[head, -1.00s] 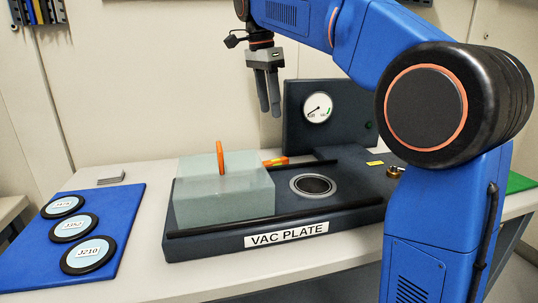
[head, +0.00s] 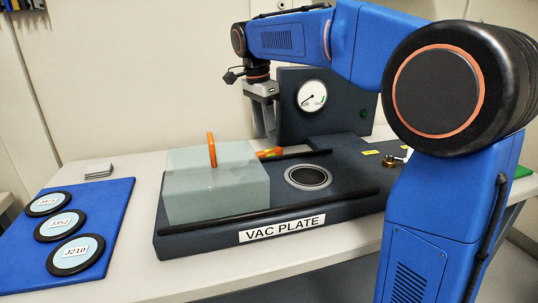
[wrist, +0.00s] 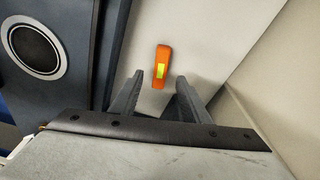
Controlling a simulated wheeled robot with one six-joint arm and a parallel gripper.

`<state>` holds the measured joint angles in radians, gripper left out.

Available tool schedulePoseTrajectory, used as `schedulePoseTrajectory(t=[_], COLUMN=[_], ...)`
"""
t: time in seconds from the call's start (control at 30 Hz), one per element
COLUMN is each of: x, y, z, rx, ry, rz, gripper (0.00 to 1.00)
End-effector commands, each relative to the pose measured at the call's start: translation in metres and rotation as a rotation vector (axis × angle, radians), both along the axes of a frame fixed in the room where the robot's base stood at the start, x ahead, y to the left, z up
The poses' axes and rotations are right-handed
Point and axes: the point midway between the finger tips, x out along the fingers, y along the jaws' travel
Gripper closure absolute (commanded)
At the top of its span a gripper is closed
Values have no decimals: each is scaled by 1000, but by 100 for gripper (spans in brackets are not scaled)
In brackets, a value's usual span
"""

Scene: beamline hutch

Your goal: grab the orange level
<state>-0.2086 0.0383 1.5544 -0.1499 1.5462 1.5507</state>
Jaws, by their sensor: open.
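The orange level (wrist: 162,55), with a yellow-green window, lies on the light bench top in the wrist view, just beyond my fingertips and centred between them. In the head view the orange level (head: 271,153) shows behind the dark vac plate, partly hidden by the translucent box. My gripper (head: 265,137) points down behind the box, above the level. In the wrist view my gripper (wrist: 160,77) is open and empty, its two grey fingers apart on either side of the line to the level.
The translucent box (head: 215,187) with an upright orange handle (head: 212,149) stands on the vac plate (head: 320,222). The gauge panel (head: 345,93) rises right of my gripper. A wall (wrist: 285,85) bounds the bench behind. A blue mat (head: 112,205) with labelled discs lies left.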

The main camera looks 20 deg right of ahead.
Motion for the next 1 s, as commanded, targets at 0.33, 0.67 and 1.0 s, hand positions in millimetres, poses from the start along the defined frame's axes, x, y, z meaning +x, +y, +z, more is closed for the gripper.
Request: schedulePoseTrajectory(t=[0.33, 0.67, 1.0], x=[1, 3, 3], y=[-5, -9, -8], z=[-31, -56, -55], rx=[0, 0, 0], ry=[2, -1, -1], rz=[0, 0, 0], gripper=[58, 58, 98])
